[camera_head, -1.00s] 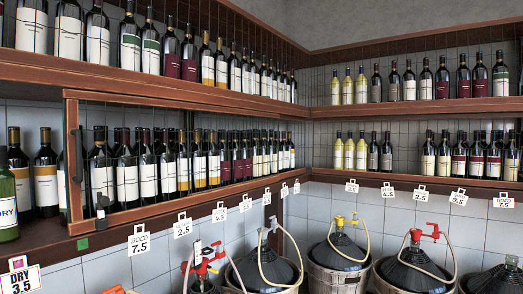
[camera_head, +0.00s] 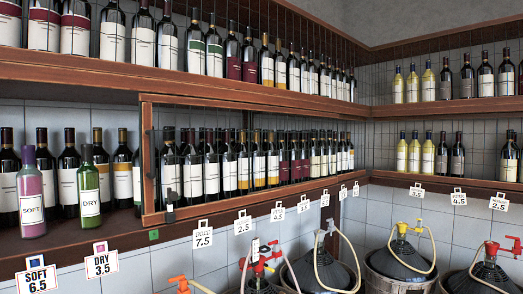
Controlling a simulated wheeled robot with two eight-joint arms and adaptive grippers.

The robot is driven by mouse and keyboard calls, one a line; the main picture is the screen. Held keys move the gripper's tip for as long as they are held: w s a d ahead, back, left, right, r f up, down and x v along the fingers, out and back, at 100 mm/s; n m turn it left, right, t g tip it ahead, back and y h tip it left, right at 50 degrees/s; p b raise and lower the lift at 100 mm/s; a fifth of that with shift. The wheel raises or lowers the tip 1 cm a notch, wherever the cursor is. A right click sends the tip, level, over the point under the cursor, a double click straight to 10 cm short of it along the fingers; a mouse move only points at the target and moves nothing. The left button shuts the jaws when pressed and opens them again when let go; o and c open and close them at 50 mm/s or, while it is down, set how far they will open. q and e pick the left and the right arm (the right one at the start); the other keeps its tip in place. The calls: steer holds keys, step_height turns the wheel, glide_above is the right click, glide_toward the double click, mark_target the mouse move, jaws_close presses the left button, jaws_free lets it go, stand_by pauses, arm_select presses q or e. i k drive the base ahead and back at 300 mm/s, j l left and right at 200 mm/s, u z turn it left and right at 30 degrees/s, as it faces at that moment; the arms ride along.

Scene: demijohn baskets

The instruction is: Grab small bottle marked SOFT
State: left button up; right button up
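A small bottle marked SOFT (camera_head: 31,195), with purple-pink contents and a white label, stands upright near the front edge of the lower shelf at the far left. A green bottle marked DRY (camera_head: 90,188) stands just to its right, with a gap between them. Dark wine bottles stand behind both. Neither of my grippers shows in the head view.
The lower wooden shelf (camera_head: 119,237) has price tags along its edge, including SOFT 6.5 (camera_head: 37,277) and DRY 3.5 (camera_head: 102,262). A wood-framed barred door (camera_head: 146,160) stands right of the DRY bottle. Basketed demijohns (camera_head: 400,260) with taps and hoses stand below.

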mark_target(29, 181)
steer(key=u, duration=1.45)
